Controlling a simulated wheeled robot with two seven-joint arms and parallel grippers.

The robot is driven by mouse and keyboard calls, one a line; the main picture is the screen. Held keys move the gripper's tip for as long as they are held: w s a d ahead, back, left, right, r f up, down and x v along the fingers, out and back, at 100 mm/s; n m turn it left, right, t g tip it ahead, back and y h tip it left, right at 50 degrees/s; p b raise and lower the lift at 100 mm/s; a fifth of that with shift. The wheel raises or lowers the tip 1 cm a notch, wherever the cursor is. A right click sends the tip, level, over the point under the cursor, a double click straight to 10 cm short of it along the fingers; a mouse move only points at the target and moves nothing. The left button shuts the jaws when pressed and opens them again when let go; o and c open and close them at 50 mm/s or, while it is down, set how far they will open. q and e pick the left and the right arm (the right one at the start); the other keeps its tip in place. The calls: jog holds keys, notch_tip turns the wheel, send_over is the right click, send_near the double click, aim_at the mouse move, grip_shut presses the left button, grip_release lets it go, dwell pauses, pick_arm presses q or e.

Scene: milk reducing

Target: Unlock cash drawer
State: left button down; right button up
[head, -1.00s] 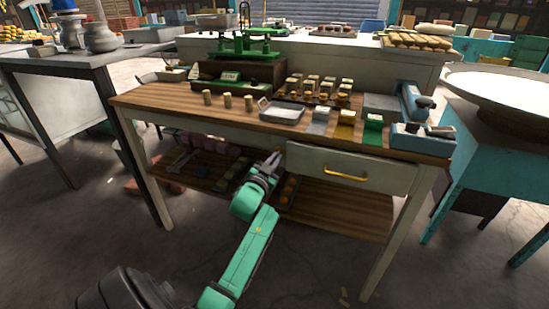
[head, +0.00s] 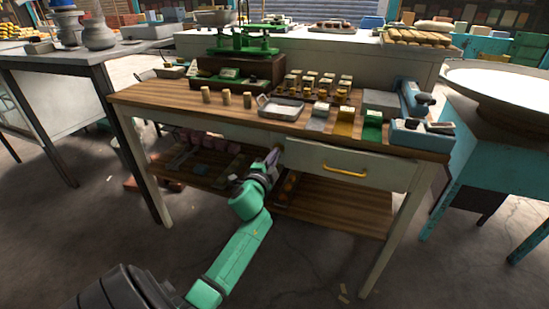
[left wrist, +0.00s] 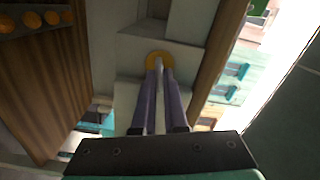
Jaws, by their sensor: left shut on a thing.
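The drawer (head: 345,167) is a pale front with a yellow handle (head: 345,172), under the right part of the wooden counter, and looks closed. My left gripper (head: 274,156) is at the drawer's left end, just under the counter. In the left wrist view its purple fingers (left wrist: 160,72) are close together, with tips at a round brass disc (left wrist: 158,58) on a pale panel. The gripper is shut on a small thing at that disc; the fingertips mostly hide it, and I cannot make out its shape. My right gripper is not in view.
The counter (head: 180,103) carries a green scale (head: 240,40), a metal tray (head: 280,107) and several small blocks. A wooden lower shelf (head: 335,208) is below the drawer. A teal table (head: 480,150) stands to the right.

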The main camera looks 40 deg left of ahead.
pick_arm(q)
jog(key=shift+f+m, duration=0.1)
jog(key=shift+m, duration=1.4)
jog(key=c, duration=1.2)
grip_release()
jog(key=shift+c, duration=0.2)
jog(key=b+v, duration=0.1)
jog(key=v, duration=1.3)
jog(key=shift+s, duration=0.3)
jog(key=shift+d, duration=0.15)
